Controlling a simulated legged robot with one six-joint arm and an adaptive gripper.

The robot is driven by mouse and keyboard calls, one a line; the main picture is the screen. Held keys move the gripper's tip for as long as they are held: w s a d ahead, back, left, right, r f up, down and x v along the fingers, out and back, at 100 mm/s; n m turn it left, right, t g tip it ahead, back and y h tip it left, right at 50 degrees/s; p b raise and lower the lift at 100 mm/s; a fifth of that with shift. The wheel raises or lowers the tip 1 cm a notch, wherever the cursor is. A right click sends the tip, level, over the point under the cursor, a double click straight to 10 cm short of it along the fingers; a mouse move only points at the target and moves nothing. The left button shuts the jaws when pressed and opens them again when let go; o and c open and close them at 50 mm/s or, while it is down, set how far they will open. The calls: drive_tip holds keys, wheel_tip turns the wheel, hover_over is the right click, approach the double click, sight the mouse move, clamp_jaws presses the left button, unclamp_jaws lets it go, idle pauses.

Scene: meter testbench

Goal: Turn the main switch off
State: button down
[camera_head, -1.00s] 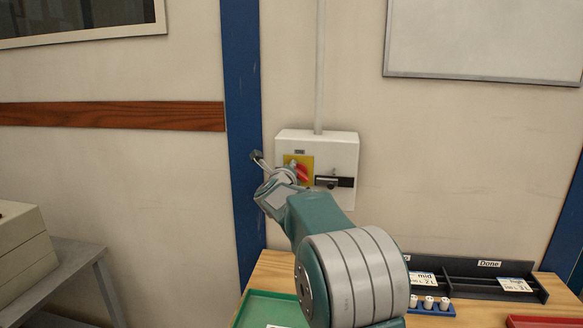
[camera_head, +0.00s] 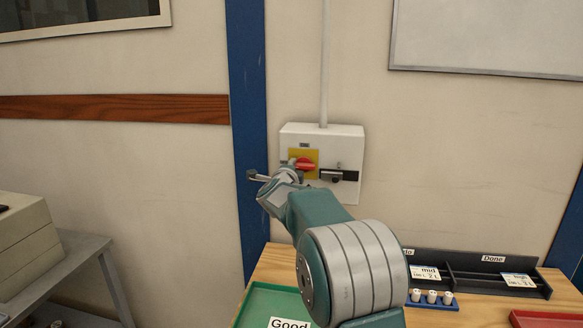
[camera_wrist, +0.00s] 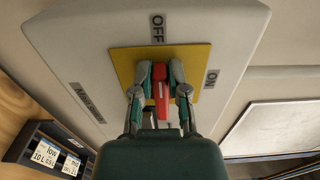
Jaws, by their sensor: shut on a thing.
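The main switch is a red rotary handle (camera_head: 305,163) on a yellow plate (camera_head: 296,156), on a white wall box (camera_head: 350,142). In the wrist view the handle (camera_wrist: 161,98) stands between my two fingers. My gripper (camera_wrist: 160,76) is shut on it, one finger on each side. The yellow plate (camera_wrist: 198,54) has OFF above it, ON to its right and a label to its left in that view. The handle lies in line with the OFF mark. In the head view, my gripper partly covers the plate's lower left.
A black bar with a small fitting (camera_head: 350,175) is on the box right of the switch. A blue post (camera_head: 248,110) runs beside it. Below are a green tray (camera_head: 262,300), a dark labelled rack (camera_head: 470,262) and a blue holder with white pieces (camera_head: 432,304).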

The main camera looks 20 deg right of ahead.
drive_tip(key=shift+d+f, duration=0.1)
drive_tip(key=shift+f, duration=0.35)
drive_tip(key=c, duration=0.6)
unclamp_jaws()
drive_tip(key=shift+c, duration=0.2)
drive_tip(key=shift+r, duration=0.15)
drive_tip(key=shift+d, duration=0.1)
drive_tip(key=shift+r, duration=0.1)
drive_tip(key=v, duration=1.2)
drive_tip(key=shift+w, duration=0.1)
